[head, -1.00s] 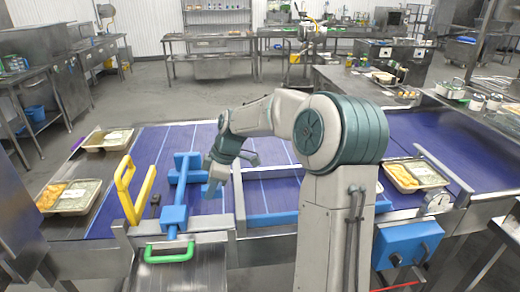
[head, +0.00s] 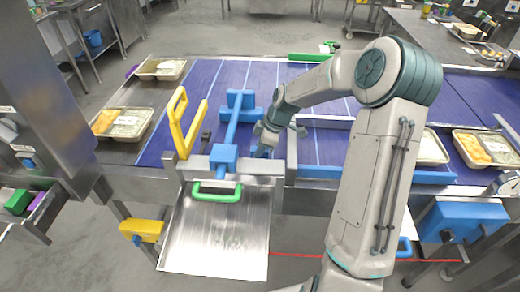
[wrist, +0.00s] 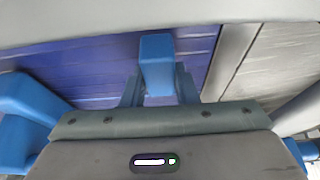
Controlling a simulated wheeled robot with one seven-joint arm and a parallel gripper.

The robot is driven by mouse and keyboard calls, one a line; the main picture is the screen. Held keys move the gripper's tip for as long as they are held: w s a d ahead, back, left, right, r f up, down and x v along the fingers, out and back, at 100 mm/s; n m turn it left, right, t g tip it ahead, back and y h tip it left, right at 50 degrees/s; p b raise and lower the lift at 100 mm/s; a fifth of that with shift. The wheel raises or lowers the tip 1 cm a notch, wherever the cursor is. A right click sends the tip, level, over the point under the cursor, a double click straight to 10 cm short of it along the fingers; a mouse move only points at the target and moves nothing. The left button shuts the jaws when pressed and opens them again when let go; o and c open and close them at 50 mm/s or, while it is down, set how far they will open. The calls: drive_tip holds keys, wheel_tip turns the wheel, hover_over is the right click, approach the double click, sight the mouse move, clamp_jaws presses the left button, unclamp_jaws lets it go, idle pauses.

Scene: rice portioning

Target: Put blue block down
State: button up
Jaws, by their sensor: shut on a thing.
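The blue block (wrist: 156,62) shows in the wrist view between the two bluish fingers of my gripper (wrist: 158,92), which is shut on it. Purple-blue belt surface lies beyond the block. In the head view my gripper (head: 262,150) points down over the belt (head: 300,78), just right of a blue T-shaped frame (head: 232,125). The held block is small there and hard to tell from the fingers. I cannot tell whether its lower end touches the surface below.
A yellow handle (head: 178,120) stands left of the blue frame. A green handle (head: 217,192) is on the metal plate (head: 215,240) in front. Food trays stand at the left (head: 123,122) and right (head: 485,148). A metal rail (head: 291,155) runs right of my gripper.

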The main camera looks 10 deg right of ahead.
drive_tip(key=shift+f, duration=0.55)
drive_tip(key=shift+f, duration=0.2)
drive_tip(key=o, duration=1)
drive_tip(key=shift+r, duration=0.1)
